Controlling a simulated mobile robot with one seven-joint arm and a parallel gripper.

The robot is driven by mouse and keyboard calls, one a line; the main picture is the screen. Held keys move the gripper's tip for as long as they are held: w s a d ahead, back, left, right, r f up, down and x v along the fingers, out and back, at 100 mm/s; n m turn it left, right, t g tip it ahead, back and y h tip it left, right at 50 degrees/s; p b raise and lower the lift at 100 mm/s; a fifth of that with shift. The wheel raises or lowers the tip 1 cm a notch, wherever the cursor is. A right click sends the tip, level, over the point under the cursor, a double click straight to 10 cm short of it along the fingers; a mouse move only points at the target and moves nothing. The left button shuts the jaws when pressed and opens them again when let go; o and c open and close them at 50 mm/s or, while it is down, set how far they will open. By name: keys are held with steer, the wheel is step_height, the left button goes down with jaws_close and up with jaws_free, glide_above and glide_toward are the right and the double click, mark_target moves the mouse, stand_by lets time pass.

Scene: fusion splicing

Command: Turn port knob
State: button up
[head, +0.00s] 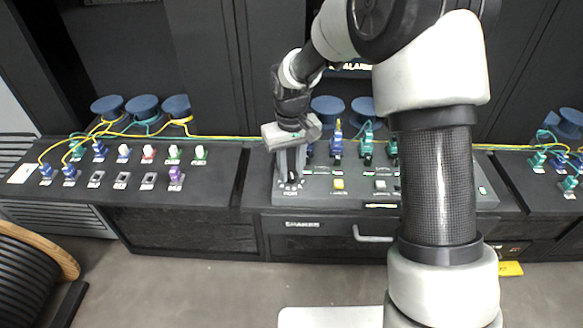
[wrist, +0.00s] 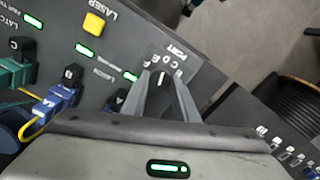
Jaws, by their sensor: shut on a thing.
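The port knob (wrist: 162,78) is a dark knob with a white pointer line, on a dark plate marked PORT with letters around it. It also shows in the head view (head: 292,178) at the left front of the grey console (head: 318,187). My gripper (wrist: 163,84) points down at the knob, with one finger on each side of it. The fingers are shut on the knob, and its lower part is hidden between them. In the head view my gripper (head: 291,170) stands over the console's left end.
A yellow LASER button (wrist: 94,24) and green-lit labels lie left of the knob in the wrist view. Blue connectors (wrist: 56,98) and green connectors (wrist: 14,72) stand nearby. A left panel (head: 215,165) holds coloured connectors. Yellow cables run behind.

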mark_target(292, 174)
steer(key=n+p, duration=0.1)
steer(key=n, duration=0.4)
steer(key=shift+n, duration=0.4)
stand_by(0.3)
steer(key=o, duration=1.1)
step_height(292, 174, up, 17)
steer(key=shift+r+p, duration=0.2)
steer(key=shift+p, duration=0.2)
